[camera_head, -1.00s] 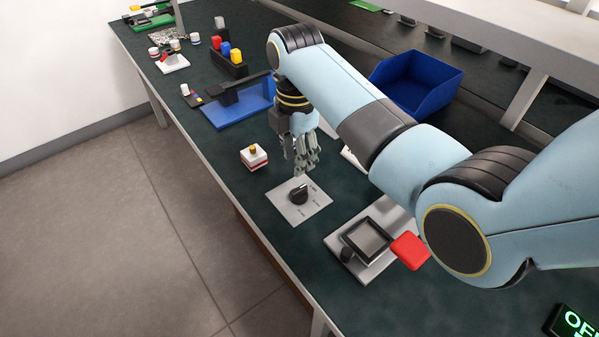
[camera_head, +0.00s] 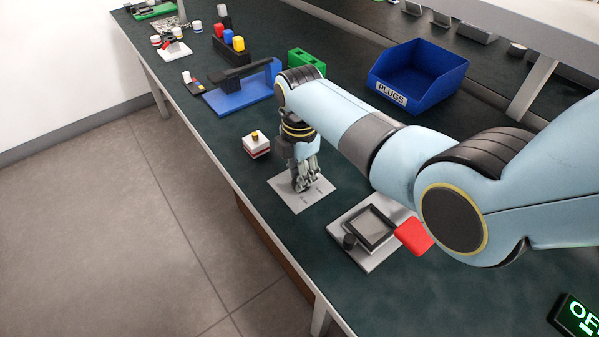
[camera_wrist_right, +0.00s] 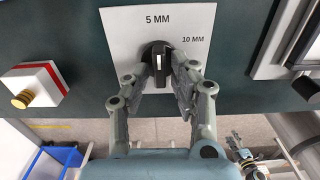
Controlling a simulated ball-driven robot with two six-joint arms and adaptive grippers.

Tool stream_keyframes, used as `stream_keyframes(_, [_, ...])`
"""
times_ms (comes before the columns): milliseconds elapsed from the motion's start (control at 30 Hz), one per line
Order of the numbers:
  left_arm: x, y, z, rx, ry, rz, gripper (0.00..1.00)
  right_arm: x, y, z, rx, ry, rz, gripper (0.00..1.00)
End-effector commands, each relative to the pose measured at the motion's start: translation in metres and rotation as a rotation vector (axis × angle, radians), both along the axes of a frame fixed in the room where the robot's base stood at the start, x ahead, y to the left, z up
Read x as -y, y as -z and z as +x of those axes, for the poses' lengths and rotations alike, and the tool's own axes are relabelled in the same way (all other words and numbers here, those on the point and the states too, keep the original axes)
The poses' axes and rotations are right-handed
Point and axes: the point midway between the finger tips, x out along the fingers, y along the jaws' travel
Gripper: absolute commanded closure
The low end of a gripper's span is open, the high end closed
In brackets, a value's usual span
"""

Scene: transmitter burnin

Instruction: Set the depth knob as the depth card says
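The black depth knob (camera_wrist_right: 160,65) sits on a pale square plate (camera_wrist_right: 115,25) marked "5 MM" above it and "10 MM" at upper right in the right wrist view. A white line on the knob's bar runs roughly vertical there. My right gripper (camera_wrist_right: 161,85) points down at the plate, its fingers spread on both sides of the knob; contact is unclear. In the head view my right gripper (camera_head: 305,186) hides the knob, and the plate (camera_head: 294,205) shows around it. I cannot make out a depth card.
A red-and-white block with a brass top (camera_head: 256,145) stands left of the plate. A grey framed fixture (camera_head: 349,260) with a red pad (camera_head: 413,236) lies to the right. Behind are a blue PLUGS bin (camera_head: 440,85), a green block (camera_head: 306,62) and a blue stand (camera_head: 235,105).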

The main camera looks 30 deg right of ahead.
Motion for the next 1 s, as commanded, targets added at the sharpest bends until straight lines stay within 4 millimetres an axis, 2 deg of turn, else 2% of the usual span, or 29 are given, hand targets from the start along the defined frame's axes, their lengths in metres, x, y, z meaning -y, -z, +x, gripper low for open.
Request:
stream_keyframes(33, [-0.001,0.000,-0.002,-0.003,0.000,0.001,0.60,0.000,0.000,0.000,0.000,0.000,0.000,0.84])
stream_keyframes(167, [-0.003,0.000,-0.005,-0.007,0.000,0.003,0.60,0.000,0.000,0.000,0.000,0.000,0.000,1.00])
stream_keyframes(667, [-0.004,-0.006,-0.004,-0.006,0.001,0.004,0.60,0.000,-0.001,0.000,-0.001,0.062,0.000,1.00])
stream_keyframes(1000, [-0.004,-0.024,-0.001,-0.002,0.001,0.004,0.60,0.000,-0.003,0.001,-0.001,0.315,0.000,1.00])
